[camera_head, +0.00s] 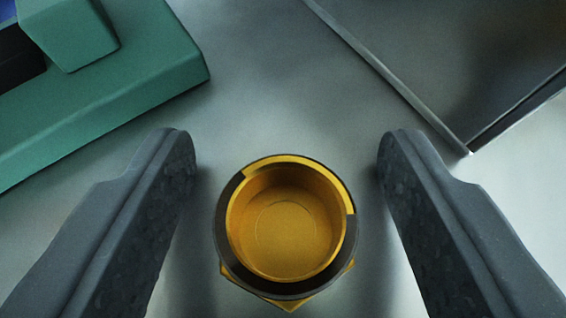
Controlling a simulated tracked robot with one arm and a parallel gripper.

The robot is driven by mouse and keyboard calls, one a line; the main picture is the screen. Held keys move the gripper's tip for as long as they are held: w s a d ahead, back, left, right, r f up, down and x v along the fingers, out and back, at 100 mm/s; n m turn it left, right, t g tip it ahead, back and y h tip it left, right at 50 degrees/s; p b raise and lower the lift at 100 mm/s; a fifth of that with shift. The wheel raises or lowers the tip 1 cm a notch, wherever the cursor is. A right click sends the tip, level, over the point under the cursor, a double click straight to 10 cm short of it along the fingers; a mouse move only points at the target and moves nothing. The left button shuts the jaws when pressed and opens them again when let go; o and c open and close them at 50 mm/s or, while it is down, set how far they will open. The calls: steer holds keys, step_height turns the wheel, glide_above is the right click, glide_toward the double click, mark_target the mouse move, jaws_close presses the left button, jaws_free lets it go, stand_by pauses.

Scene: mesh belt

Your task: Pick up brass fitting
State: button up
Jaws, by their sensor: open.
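The brass fitting (286,236) is a gold-coloured round cup with a dark outer ring and an angular base edge showing below it. It stands upright on the grey surface, its open mouth facing the camera, in the lower middle of the view. My gripper (286,160) is open, with one dark grey finger to the left of the fitting and one to the right. A gap shows between the fitting and each finger, and neither finger appears to touch it. The fitting's lower side is mostly hidden beneath its rim.
A green block-shaped object (130,90) fills the upper left. A dark flat panel or tray with a raised metal edge (390,75) lies at the upper right. The grey surface (270,90) between them, beyond the fitting, is clear.

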steer(key=shift+r, duration=0.1)
steer(key=c, duration=1.1)
steer(key=shift+o, duration=0.2)
steer(key=shift+r, duration=0.1)
